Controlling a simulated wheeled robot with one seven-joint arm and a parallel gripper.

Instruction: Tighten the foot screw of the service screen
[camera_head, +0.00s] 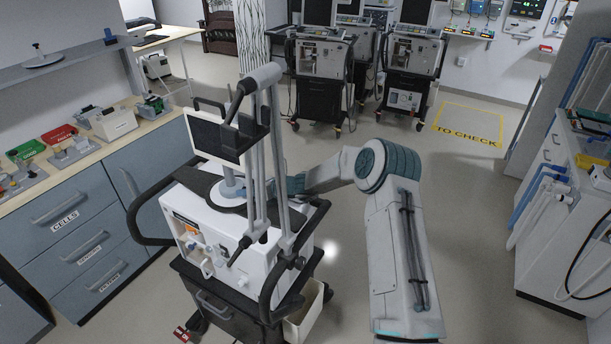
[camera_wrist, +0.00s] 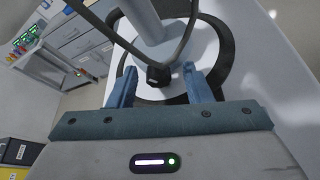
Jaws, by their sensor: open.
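The service screen (camera_head: 212,137) is a dark panel in a pale frame on top of a white ventilator cart. Below it a round pale foot (camera_head: 229,194) sits on the cart's dark top; this foot also shows in the wrist view (camera_wrist: 178,58). In the wrist view a small black screw knob (camera_wrist: 158,74) sits at the base of a grey post. My gripper (camera_wrist: 159,71) is open, its two blue fingers on either side of the knob, with gaps visible. In the head view, grey posts partly hide my gripper.
Grey support posts (camera_head: 276,165) and a black rail (camera_head: 150,210) stand close around the foot. A drawer counter (camera_head: 95,225) is at left, and other ventilators (camera_head: 320,75) stand behind. A yellow-marked "TO CHECK" floor area (camera_head: 468,122) is clear at right.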

